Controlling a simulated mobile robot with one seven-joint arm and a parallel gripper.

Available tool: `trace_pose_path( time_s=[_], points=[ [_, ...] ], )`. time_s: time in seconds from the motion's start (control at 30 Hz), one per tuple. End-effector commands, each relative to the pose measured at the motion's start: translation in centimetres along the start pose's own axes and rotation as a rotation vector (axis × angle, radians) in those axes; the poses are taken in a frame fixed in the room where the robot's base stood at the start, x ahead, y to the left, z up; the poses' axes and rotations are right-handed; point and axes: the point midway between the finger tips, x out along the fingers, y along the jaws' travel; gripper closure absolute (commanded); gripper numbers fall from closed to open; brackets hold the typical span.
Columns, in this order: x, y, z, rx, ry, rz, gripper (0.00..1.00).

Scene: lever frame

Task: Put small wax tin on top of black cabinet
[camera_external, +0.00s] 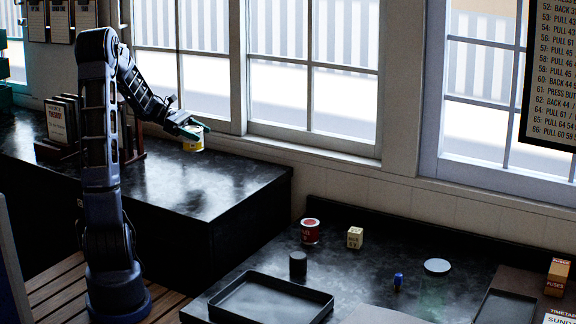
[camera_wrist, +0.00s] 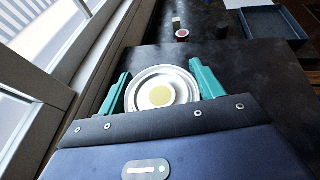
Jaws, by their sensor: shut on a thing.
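My gripper (camera_external: 190,133) is shut on a small round tin (camera_external: 193,144) with a yellow side. In the wrist view the tin (camera_wrist: 162,90) shows a pale metal rim and a yellow centre, between the teal fingers of my gripper (camera_wrist: 160,88). The black cabinet (camera_external: 200,190) has a glossy dark top and stands at the left below the windows. The tin is held in the air above the cabinet top, towards its back; the exact height is hard to tell. The cabinet top (camera_wrist: 225,60) also shows beneath the tin in the wrist view.
A rack of books or cards (camera_external: 62,125) stands at the left on the cabinet. The cabinet's right part is clear. The lower counter holds a red can (camera_external: 310,231), a cream block (camera_external: 355,238), a black cylinder (camera_external: 298,264) and a dark tray (camera_external: 270,298). The window sill (camera_external: 310,148) runs behind.

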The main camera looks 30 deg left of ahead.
Motion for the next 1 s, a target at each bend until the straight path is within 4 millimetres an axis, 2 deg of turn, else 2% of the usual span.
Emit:
trace_pose_path(
  time_s=[0.1,0.2,0.47,0.7,1.0],
  points=[
    [0.7,0.0,-2.0,-0.002,-0.002,-0.001,0.66],
    [1.1,0.1,-3.0,-0.002,-0.001,0.001,0.66],
    [1.6,0.0,-4.5,-0.002,-0.001,0.001,0.66],
    [2.7,0.1,-7.3,-0.001,-0.001,0.001,0.66],
    [2.8,0.1,-7.6,0.001,0.0,0.001,0.66]
  ],
)
